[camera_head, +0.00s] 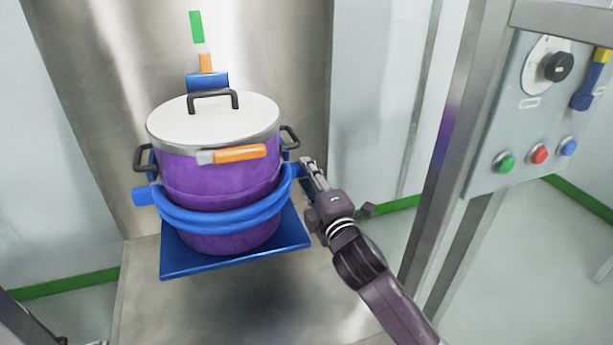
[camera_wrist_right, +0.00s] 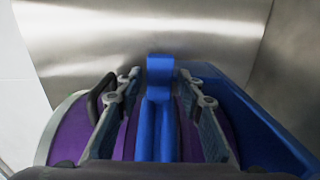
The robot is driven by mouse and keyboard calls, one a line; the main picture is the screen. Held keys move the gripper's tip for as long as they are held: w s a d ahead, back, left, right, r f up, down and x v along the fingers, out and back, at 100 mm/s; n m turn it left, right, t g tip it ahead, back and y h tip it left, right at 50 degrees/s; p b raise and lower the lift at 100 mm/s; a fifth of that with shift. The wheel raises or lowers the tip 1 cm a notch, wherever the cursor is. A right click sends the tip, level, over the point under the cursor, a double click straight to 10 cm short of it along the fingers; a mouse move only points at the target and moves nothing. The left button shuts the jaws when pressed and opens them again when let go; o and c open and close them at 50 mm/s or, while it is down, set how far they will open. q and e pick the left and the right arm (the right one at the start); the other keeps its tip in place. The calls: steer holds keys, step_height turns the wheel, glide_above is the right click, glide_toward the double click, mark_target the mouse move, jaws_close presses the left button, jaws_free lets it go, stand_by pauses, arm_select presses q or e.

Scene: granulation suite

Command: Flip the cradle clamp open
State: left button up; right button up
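A purple pot with a white lid (camera_head: 213,118) stands on a blue cradle plate (camera_head: 190,262). The cradle clamp (camera_head: 225,218) is a blue curved band around the front of the pot, with a blue block at its left end. My right gripper (camera_head: 308,168) is beside the clamp's right end. In the right wrist view, its two fingers (camera_wrist_right: 158,95) are spread on either side of the blue clamp bar (camera_wrist_right: 156,125), with gaps on both sides. My left gripper is not in view.
An orange handle (camera_head: 238,153) sits at the front of the pot's rim, and black side handles stick out. A steel panel (camera_head: 275,60) stands behind the pot. A metal post (camera_head: 455,130) and control panel (camera_head: 535,115) with buttons stand to the right.

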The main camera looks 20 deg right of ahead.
steer(key=shift+w, duration=0.45)
jaws_close()
